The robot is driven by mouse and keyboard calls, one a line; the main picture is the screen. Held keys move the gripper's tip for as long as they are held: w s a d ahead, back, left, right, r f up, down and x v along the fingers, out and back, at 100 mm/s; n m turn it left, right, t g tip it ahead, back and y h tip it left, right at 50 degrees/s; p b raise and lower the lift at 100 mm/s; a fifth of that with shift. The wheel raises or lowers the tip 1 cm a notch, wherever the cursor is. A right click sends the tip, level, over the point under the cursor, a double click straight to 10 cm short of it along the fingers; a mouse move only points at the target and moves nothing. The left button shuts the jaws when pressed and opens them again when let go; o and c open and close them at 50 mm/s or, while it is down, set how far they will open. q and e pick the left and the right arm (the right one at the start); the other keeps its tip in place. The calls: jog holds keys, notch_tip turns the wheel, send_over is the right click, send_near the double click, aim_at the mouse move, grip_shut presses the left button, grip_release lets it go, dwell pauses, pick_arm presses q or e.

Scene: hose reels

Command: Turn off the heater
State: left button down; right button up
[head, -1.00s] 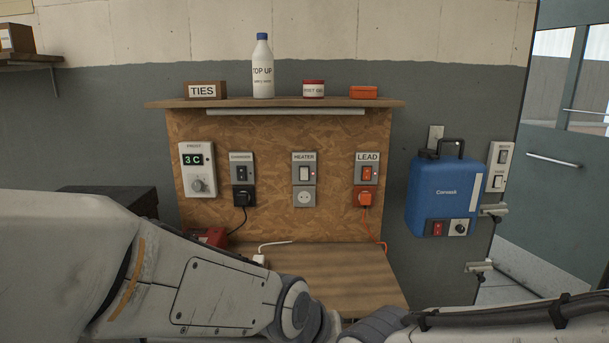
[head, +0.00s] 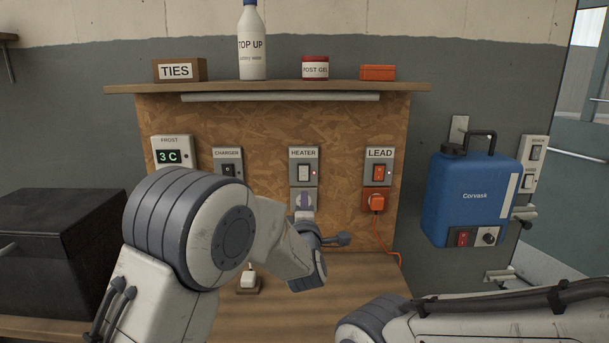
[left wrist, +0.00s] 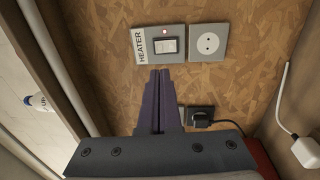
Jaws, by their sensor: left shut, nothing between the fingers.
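The heater switch (head: 304,173) is a white rocker on a grey plate labelled HEATER, with a small red light lit beside it. It also shows in the left wrist view (left wrist: 166,46), with the light (left wrist: 165,31) lit and an empty white socket (left wrist: 208,43) next to it. My left gripper (head: 304,202) is shut and empty. In the head view its fingers overlap the socket below the switch. In the left wrist view its tips (left wrist: 159,75) point toward the switch and appear a little short of the plate. My right gripper is out of view.
The charger switch (head: 228,170) is to the left and the lead switch (head: 379,173), with an orange plug (head: 376,203), to the right. A shelf (head: 270,88) juts out above. A blue Corvask unit (head: 470,200) hangs at right. A white plug (head: 248,280) lies on the bench.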

pick_arm(q)
jog(key=p, duration=0.5)
send_near(304, 170)
jog(key=w, duration=0.3)
jog(key=w+r, duration=0.1)
jog(key=w, duration=0.1)
jog(key=shift+w, duration=0.15)
jog(key=shift+w+p, duration=0.3)
jog(key=shift+w, duration=0.4)
